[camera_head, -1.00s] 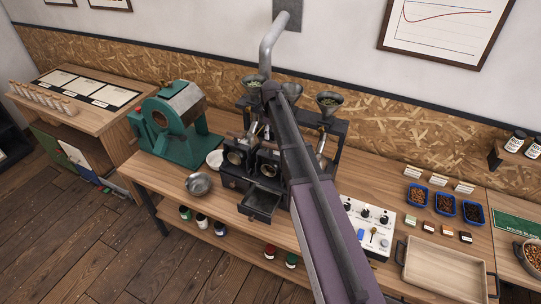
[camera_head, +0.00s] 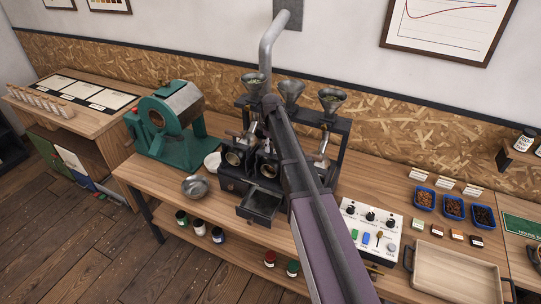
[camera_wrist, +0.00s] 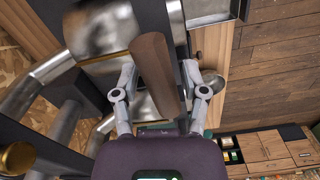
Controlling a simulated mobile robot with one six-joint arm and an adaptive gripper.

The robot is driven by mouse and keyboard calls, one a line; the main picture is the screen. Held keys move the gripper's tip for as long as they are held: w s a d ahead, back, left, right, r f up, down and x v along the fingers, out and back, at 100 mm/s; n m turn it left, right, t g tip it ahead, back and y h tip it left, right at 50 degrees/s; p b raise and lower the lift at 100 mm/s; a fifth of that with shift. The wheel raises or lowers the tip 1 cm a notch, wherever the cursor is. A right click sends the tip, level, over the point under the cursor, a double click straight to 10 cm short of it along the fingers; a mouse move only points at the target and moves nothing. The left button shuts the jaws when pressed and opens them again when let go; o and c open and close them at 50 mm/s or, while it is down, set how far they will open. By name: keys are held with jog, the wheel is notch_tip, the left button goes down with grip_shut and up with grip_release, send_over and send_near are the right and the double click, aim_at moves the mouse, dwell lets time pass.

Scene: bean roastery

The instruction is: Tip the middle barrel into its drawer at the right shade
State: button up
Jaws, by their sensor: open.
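The sample roaster (camera_head: 232,186) stands on the bench with three barrels under funnels. The left barrel (camera_head: 235,157) shows its round front. The middle barrel (camera_head: 268,168) is partly hidden by my arm. A dark drawer (camera_head: 259,206) is pulled out at the roaster's front, below the middle; it looks empty. In the wrist view my open gripper (camera_wrist: 160,72) has one finger on each side of a brown wooden handle (camera_wrist: 155,75). Shiny metal bodies lie behind it. I cannot tell whether the fingers touch the handle. In the head view the gripper is hidden behind my arm.
A control box (camera_head: 370,228) with knobs stands right of the roaster. Blue trays of beans (camera_head: 454,207), colour samples (camera_head: 457,235) and a wooden tray (camera_head: 455,274) lie further right. A metal bowl (camera_head: 196,187) and the green roaster (camera_head: 165,125) are to the left.

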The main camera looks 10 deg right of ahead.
jog(key=shift+f+b, duration=1.1)
jog(key=shift+f, duration=0.3)
grip_shut()
